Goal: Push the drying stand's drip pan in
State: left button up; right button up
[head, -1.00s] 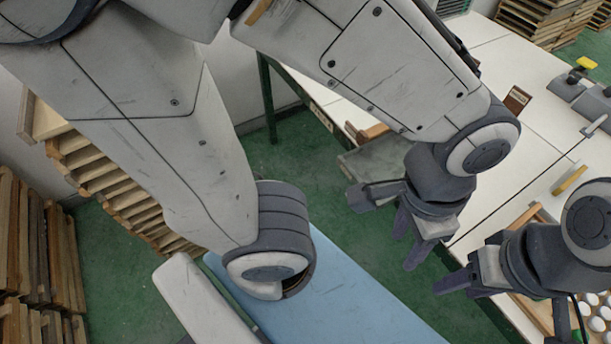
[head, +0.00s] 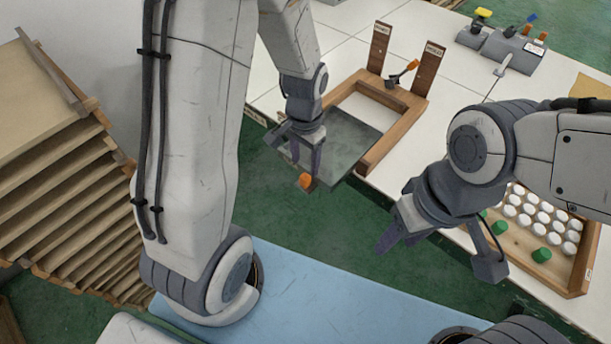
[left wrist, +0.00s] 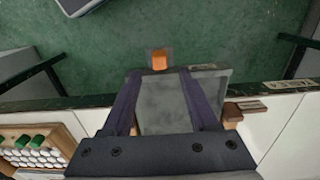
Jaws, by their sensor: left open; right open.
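The drip pan (head: 350,143) is a flat grey metal tray. It sticks out from the wooden drying stand (head: 366,163) past the table's edge, over the green floor. An orange knob (head: 305,181) is on its outer end. My left gripper (head: 306,162) is open and empty, at the pan's outer end near the knob. In the left wrist view the pan (left wrist: 165,105) shows between the open fingers, with the knob (left wrist: 159,61) beyond their tips. I cannot tell whether a finger touches the pan. My right gripper (head: 437,252) is open and empty, in front of the table.
A wooden tray (head: 572,285) of white and green pieces is at the right edge of the table. Grey holders (head: 515,50) are at the back. Stacked wooden racks (head: 70,170) are at the left.

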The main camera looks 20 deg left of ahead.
aim_at(305, 176)
pick_arm(q)
notch_tip(305, 176, down, 7)
jog(key=shift+r, duration=0.1)
dwell(0.3)
grip_shut()
dwell(1.3)
